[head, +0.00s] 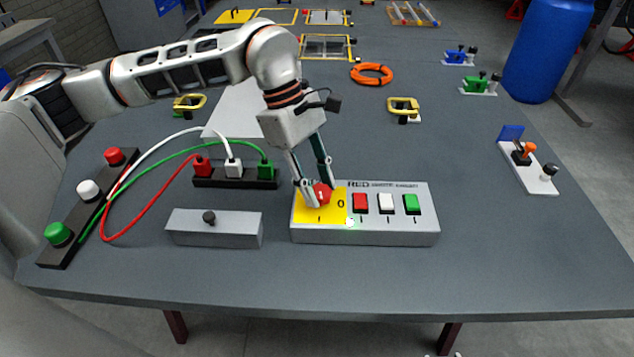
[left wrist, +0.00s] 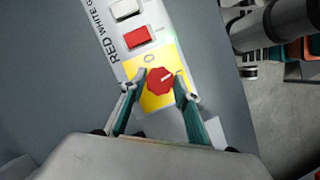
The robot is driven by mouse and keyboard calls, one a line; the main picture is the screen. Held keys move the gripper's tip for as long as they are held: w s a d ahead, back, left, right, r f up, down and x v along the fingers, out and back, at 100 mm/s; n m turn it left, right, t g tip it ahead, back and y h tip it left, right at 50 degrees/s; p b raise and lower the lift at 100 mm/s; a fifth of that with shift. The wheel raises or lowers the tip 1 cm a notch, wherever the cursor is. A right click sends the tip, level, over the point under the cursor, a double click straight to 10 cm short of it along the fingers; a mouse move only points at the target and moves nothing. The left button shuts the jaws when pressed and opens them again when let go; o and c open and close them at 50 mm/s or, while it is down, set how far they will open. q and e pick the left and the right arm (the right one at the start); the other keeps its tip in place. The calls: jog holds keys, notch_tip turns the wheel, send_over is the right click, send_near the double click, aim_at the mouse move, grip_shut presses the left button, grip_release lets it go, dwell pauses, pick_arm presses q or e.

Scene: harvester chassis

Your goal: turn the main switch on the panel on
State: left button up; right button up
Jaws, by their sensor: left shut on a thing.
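The panel (head: 368,237) is a grey box near the front middle of the table. Its main switch (head: 322,194) is a red knob on a yellow plate marked "I" and "0". My left gripper (head: 314,196) reaches down from above and is shut on the red knob. In the left wrist view the fingers (left wrist: 158,90) stand on either side of the red main switch (left wrist: 160,80). A white mark on the knob points toward the upper right there. A small green light (head: 350,223) glows on the panel's front edge.
Red, white and green rocker switches (head: 387,203) sit right of the knob. A grey box with a black knob (head: 214,229) stands to the left. Behind it, cables run from a socket block (head: 235,178) to a black bar (head: 88,210). Table space right of the panel is clear.

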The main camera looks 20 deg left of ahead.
pick_arm(q)
jog(key=shift+m+g+y, duration=0.3)
jog(key=shift+m+g, duration=0.1)
jog(key=shift+m, duration=0.7)
jog(key=o, duration=1.1)
jog(key=shift+w+r, duration=0.1)
jog(key=shift+r, duration=0.05)
jog(key=v, duration=1.1)
jog(key=shift+a+r, duration=0.15)
jog(key=shift+r, duration=0.15)
